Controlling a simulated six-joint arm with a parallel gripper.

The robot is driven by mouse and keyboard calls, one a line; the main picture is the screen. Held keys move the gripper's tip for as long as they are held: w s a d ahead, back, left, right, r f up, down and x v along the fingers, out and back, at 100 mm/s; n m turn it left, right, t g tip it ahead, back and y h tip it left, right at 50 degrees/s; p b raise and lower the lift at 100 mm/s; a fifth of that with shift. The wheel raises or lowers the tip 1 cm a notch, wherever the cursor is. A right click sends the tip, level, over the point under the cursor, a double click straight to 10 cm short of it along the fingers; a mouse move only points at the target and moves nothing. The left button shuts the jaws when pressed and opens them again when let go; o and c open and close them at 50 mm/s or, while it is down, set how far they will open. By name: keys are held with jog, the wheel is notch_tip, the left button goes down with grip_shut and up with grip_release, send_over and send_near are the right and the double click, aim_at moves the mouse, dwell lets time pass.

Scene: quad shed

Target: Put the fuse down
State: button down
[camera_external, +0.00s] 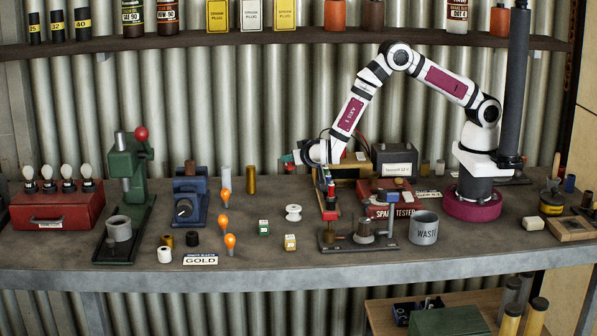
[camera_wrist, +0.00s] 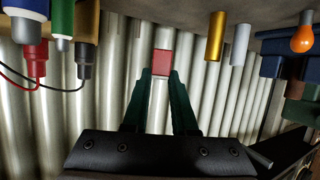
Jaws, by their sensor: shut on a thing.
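My gripper (camera_external: 292,158) is held sideways above the bench, left of the white wrist, in the external view. In the wrist view its two dark green fingers (camera_wrist: 163,82) are shut on a small red block (camera_wrist: 163,64), which I take to be the fuse. Its red face shows at the fingertips, with the corrugated wall behind. The fuse looks clear of the bench. In the external view the fuse is too small to make out surely.
A gold cylinder (camera_external: 251,180) and a grey cylinder (camera_external: 226,180) stand at the back, left of my gripper. Orange bulbs (camera_external: 230,242) stand in front. A white spool (camera_external: 293,212), a spark tester (camera_external: 394,210) and a waste cup (camera_external: 423,227) stand nearer the front.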

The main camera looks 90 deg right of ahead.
jog(key=w+a+f, duration=0.1)
jog(key=w+a, duration=0.1)
jog(key=w+a+f, duration=0.1)
jog(key=a+f, duration=0.1)
jog(key=shift+w+a+f, duration=0.25)
jog(key=shift+w, duration=0.1)
notch_tip(320, 180, down, 4)
jog(key=shift+w+a+f, duration=0.15)
jog(key=shift+f, duration=0.1)
jog(key=c, duration=0.7)
grip_release()
jog(key=v, duration=0.7)
jog(key=shift+a+r, duration=0.25)
jog(key=shift+r, duration=0.05)
